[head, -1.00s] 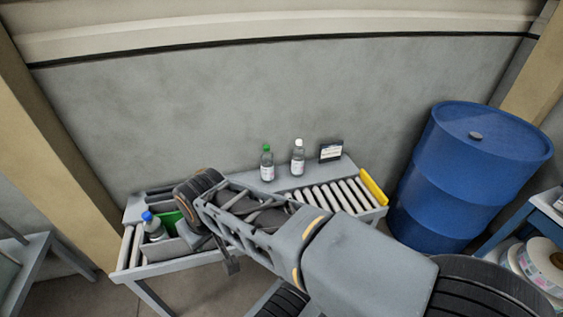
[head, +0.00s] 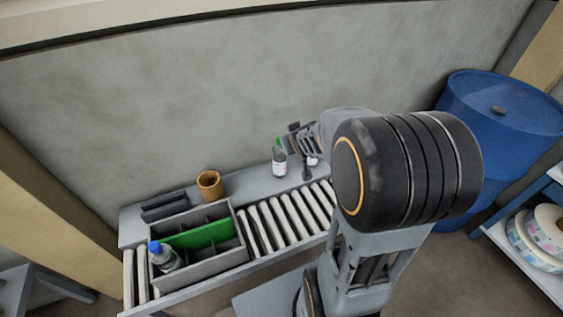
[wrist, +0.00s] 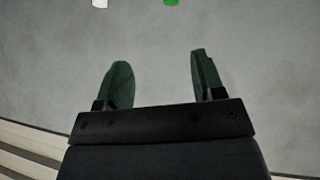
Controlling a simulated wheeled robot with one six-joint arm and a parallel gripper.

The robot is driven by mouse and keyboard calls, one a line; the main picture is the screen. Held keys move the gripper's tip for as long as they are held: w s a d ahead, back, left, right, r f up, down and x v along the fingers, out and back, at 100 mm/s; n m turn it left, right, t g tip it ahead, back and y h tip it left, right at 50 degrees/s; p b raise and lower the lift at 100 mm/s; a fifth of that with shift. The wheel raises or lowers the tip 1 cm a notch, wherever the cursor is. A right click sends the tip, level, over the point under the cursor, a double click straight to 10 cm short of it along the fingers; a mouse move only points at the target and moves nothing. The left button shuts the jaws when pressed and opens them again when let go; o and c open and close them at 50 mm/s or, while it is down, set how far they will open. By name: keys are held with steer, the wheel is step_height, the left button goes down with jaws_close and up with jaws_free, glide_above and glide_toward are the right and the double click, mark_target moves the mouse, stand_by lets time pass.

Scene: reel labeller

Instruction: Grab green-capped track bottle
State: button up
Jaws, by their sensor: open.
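The green-capped bottle (head: 279,163), clear with a white label, stands upright at the back of the bench. Its green cap is partly covered by my gripper in the head view and shows at the top edge of the wrist view (wrist: 171,3). My gripper (head: 297,142) is beside the bottle's upper part in the head view. In the wrist view its two dark green fingers (wrist: 160,75) are apart with nothing between them, and the cap is beyond their tips. A white cap (wrist: 99,3) shows to the left there; its bottle is mostly hidden by my arm in the head view.
A grey divided crate (head: 197,263) with a green panel holds a blue-capped bottle (head: 163,255) at the left. A brown cup-like roll (head: 209,185) stands behind it. Rollers (head: 285,218) run along the bench. A blue drum (head: 500,110) stands right; the wall is close behind.

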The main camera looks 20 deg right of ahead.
steer(key=w+d+f+t+y, duration=0.1)
steer(key=w+d+f+t, duration=0.15)
steer(key=w+f, duration=0.2)
steer(key=n+t+y+b, duration=0.1)
steer(key=n+t+y, duration=0.1)
steer(key=y, duration=0.2)
glide_toward(277, 139)
steer(key=shift+d+f+p+x, duration=0.1)
steer(key=shift+d+f+x, duration=0.05)
steer(key=shift+x, duration=1.8)
steer(key=shift+d+f+p+x, duration=0.1)
steer(key=shift+d+f+x, duration=0.1)
steer(key=shift+x, duration=1.8)
steer(key=shift+d+f+p+x, duration=0.1)
steer(key=shift+d+x, duration=0.05)
steer(key=shift+x, duration=1.8)
steer(key=shift+s, duration=0.1)
steer(key=shift+c, duration=0.3)
jaws_close()
steer(key=shift+r, duration=0.1)
